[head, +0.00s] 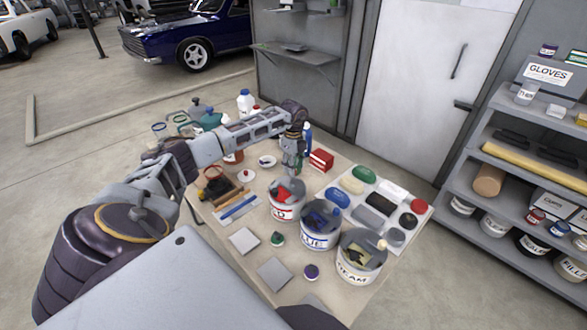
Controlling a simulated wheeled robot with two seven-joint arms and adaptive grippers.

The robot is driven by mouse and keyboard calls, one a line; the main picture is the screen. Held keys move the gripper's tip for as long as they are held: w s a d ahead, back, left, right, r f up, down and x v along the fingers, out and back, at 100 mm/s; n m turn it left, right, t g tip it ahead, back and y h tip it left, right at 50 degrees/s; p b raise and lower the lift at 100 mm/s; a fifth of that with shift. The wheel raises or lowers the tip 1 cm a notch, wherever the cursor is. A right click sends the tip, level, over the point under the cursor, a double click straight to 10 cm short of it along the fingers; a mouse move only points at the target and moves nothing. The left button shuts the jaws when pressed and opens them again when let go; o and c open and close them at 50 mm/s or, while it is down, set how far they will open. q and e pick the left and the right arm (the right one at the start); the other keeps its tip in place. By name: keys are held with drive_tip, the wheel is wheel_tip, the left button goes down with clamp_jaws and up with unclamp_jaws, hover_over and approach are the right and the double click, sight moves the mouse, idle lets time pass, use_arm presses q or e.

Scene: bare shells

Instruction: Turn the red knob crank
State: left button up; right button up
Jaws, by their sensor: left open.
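A small pale round piece with a red top (246,175) lies on the table left of my left gripper. It may be the red knob crank, but it is too small to tell, and I make out no crank arm. My left gripper (292,171) points down just above the can with red contents (284,212). Its fingers are open and show small at this distance. I cannot tell whether they touch anything in the can. My right gripper is not in view.
A blue-labelled can (318,242) and a cream can (352,273) stand right of the red can. Shelves (510,195) stand right.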

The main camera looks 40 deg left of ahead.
use_arm(q)
wheel_tip(320, 180, up, 10)
idle(0.6)
idle(0.5)
